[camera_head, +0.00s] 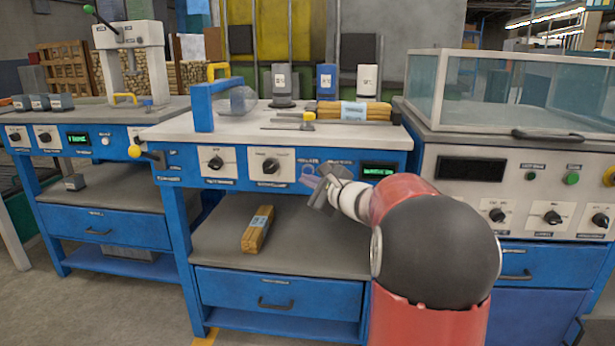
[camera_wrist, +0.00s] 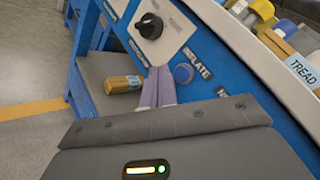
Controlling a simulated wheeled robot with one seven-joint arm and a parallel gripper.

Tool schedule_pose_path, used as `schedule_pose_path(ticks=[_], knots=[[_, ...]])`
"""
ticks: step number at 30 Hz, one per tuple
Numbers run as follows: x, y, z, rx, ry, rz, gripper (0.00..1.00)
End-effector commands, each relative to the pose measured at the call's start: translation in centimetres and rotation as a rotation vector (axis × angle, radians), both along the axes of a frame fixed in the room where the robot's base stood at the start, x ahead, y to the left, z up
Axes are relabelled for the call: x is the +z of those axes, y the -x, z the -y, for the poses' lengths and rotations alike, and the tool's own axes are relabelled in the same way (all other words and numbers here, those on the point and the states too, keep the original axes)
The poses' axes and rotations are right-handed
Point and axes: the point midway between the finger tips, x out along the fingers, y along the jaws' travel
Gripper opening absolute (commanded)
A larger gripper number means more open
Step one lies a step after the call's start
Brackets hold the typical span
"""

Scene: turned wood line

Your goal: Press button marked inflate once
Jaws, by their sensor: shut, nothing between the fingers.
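Two black knobs (camera_head: 216,163) (camera_head: 270,165) and a green display (camera_head: 377,171) are on the same panel. A wood bundle (camera_head: 257,229) lies on the shelf below, another (camera_head: 354,111) on the benchtop. A glass-sided machine (camera_head: 510,90) stands at right.

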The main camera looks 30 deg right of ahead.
Motion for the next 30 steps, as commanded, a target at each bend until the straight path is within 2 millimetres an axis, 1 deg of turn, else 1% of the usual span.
schedule_pose_path(ticks=[1, 6, 10, 30], knots=[[-0.3, 0.5, -0.3, 0.0, 0.002, 0.002, 0.0], [-0.3, 1.8, -1.3, 0.001, 0.002, 0.001, 0.0], [-0.2, 2.5, -1.7, 0.001, 0.0, 0.0, 0.0], [-0.1, 2.6, -1.8, 0.0, 0.0, 0.0, 0.0]])
